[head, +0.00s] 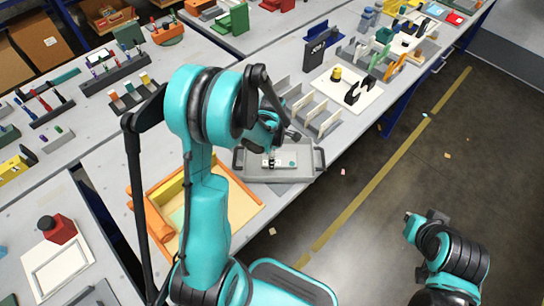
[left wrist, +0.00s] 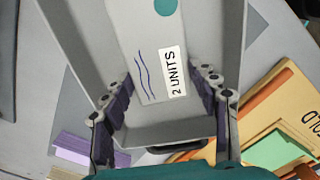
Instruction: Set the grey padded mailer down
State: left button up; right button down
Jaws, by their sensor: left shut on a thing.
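The grey padded mailer (left wrist: 150,40) shows between the fingers of my left gripper (left wrist: 165,90) in the left wrist view. It has a white "2 UNITS" label, wavy purple lines and a teal dot. In the head view the mailer (head: 280,161) is within the outline of a grey tray (head: 258,175) with raised walls and dark handles. My left gripper (head: 270,140) is shut on the mailer, partly hidden by its own arm. I cannot tell whether the mailer touches the tray floor. My right gripper (head: 415,222) is low at the right, away from the table; its fingers are unclear.
An orange-edged wooden tray (head: 240,207) stands just left of the grey tray. Upright dividers (head: 318,112) stand behind it. A white board (head: 350,92) with a yellow and a black item lies farther back. The floor at the right is mostly clear.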

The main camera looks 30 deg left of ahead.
pick_arm(q)
jog(key=o, duration=1.1)
jog(key=shift+f, duration=0.1)
jog(key=shift+r, duration=0.45)
notch_tip(320, 180, up, 12)
jog(key=f+p, duration=0.1)
jog(key=p, duration=0.3)
jog(key=s+d+r+m+t, duration=0.3)
jog(key=s+r+m, duration=0.3)
jog(key=m, duration=0.5)
jog(key=s+d+r+m+t, duration=0.4)
jog(key=s+r+m, duration=0.2)
jog(key=m, duration=0.6)
jog(key=shift+s+d, duration=0.4)
